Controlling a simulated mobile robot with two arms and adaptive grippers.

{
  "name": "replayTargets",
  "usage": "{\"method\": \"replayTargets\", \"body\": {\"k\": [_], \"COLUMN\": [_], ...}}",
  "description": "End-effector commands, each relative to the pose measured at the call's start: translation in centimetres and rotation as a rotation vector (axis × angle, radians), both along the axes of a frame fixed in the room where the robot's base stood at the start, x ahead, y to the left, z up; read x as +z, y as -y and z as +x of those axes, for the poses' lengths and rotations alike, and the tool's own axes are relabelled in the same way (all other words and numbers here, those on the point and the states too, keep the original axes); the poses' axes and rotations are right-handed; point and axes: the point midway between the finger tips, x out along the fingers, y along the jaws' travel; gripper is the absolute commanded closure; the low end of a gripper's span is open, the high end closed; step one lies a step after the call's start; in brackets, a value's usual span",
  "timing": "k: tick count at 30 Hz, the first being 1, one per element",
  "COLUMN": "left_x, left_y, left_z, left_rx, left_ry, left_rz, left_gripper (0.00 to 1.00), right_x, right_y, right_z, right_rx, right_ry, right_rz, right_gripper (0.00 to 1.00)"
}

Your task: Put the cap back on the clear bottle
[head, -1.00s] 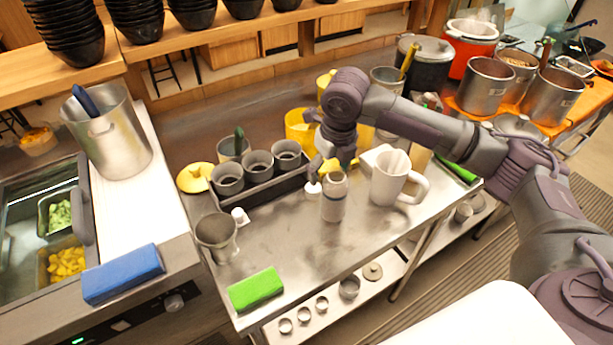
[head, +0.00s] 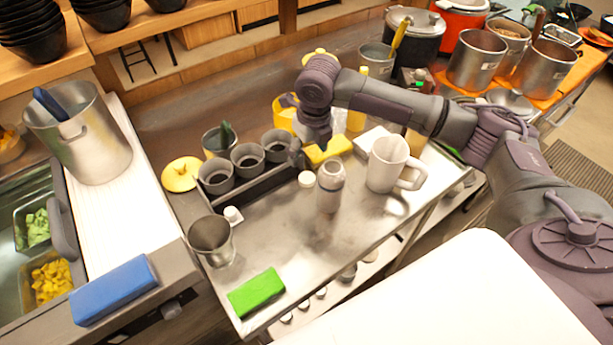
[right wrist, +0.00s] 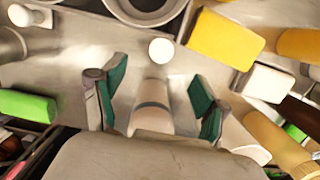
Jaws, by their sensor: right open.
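The clear bottle (head: 330,188) stands upright on the steel table, pale with a grey band near its top. A small white round cap (head: 306,180) is just left of it, apart from it; it also shows in the right wrist view (right wrist: 161,50). A second small white cap-like piece (head: 233,214) lies beside the metal cup. My right gripper (head: 312,148) is above and behind the bottle. In the right wrist view its green-padded fingers (right wrist: 158,95) are spread, with the bottle (right wrist: 152,106) appearing between them; no contact is visible. My left gripper is not in view.
A white mug (head: 386,165) is right of the bottle, and a yellow sponge (head: 328,150) behind it. A rack of grey cups (head: 250,192) stands to the left. A metal cup (head: 212,240) and green sponge (head: 257,292) are front left. The front middle of the table is clear.

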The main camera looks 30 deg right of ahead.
Motion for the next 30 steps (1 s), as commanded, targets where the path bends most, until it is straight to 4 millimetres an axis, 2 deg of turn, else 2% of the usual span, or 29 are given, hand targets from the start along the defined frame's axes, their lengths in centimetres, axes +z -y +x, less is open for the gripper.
{"method": "replayTargets", "body": {"k": [3, 7, 11, 22, 30], "left_x": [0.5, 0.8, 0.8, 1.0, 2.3], "left_y": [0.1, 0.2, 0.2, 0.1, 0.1], "left_z": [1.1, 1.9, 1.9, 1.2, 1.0], "left_rx": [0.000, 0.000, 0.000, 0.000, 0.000], "left_ry": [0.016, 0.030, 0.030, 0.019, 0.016], "left_rz": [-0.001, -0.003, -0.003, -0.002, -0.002], "left_gripper": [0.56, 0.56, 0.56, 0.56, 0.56], "right_x": [-2.4, -4.2, -4.9, -5.4, -9.3], "right_y": [-0.1, -0.1, -0.1, 0.0, 0.3], "right_z": [0.3, 0.6, 0.7, 0.7, 0.8], "right_rx": [-0.001, -0.001, 0.000, -0.001, -0.001], "right_ry": [-0.003, -0.002, 0.000, -0.001, -0.002], "right_rz": [0.001, 0.001, 0.001, 0.001, 0.001], "right_gripper": [0.26, 0.26, 0.26, 0.26, 0.26]}}
